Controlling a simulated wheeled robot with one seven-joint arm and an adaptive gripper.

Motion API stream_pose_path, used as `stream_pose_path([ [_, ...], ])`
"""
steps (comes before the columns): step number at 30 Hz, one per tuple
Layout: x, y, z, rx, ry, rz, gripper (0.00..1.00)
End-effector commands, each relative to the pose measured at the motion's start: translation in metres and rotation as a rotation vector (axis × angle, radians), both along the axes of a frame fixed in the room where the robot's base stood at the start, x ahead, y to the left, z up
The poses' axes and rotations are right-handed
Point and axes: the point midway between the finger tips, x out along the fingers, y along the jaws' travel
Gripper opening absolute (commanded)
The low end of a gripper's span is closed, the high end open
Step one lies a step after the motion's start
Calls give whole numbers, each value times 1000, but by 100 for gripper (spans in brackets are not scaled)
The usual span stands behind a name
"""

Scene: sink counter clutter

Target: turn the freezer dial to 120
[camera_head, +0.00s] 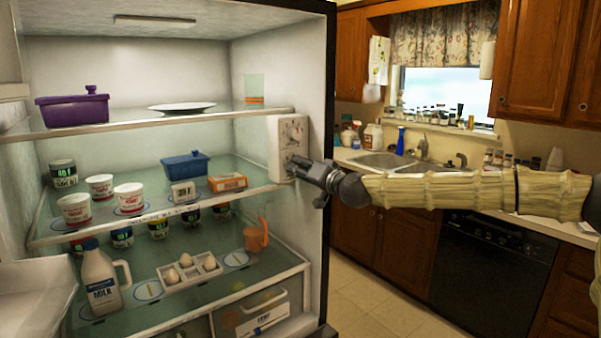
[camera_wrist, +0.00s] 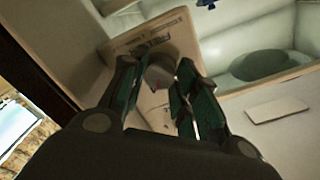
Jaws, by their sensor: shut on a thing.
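A pale control box (camera_head: 288,140) is fixed to the right inner wall of the open fridge, with small dial markings on its face. My gripper (camera_head: 297,165) reaches in from the right against the lower part of this box. In the wrist view, the gripper fingers (camera_wrist: 160,76) are shut on a grey round dial (camera_wrist: 161,72) on the box face (camera_wrist: 150,40). Blurred lettering is printed beside the dial, too small to read. The dial's scale and pointer reading cannot be told. In the head view, my gripper hides the gripped dial.
Glass shelves hold a purple container (camera_head: 72,108), a white plate (camera_head: 182,107), a blue container (camera_head: 186,163), an orange box (camera_head: 227,182), an orange jug (camera_head: 256,236) and a milk jug (camera_head: 100,280). The fridge's right edge (camera_head: 322,250) stands near my arm. Floor is free to the right.

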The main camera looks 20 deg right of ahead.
Motion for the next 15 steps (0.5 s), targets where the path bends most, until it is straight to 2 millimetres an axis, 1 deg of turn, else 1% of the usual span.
stream_pose_path([
  [8, 0, -1, 0, 0, 0, -2, 6],
  [9, 0, -1, 0, 0, 0, -2, 34],
  [11, 0, -1, 0, 0, 0, -2, 45],
  [12, 0, -1, 0, 0, 0, -1, 52],
  [15, 0, 0, 0, 0, 0, -1, 53],
])
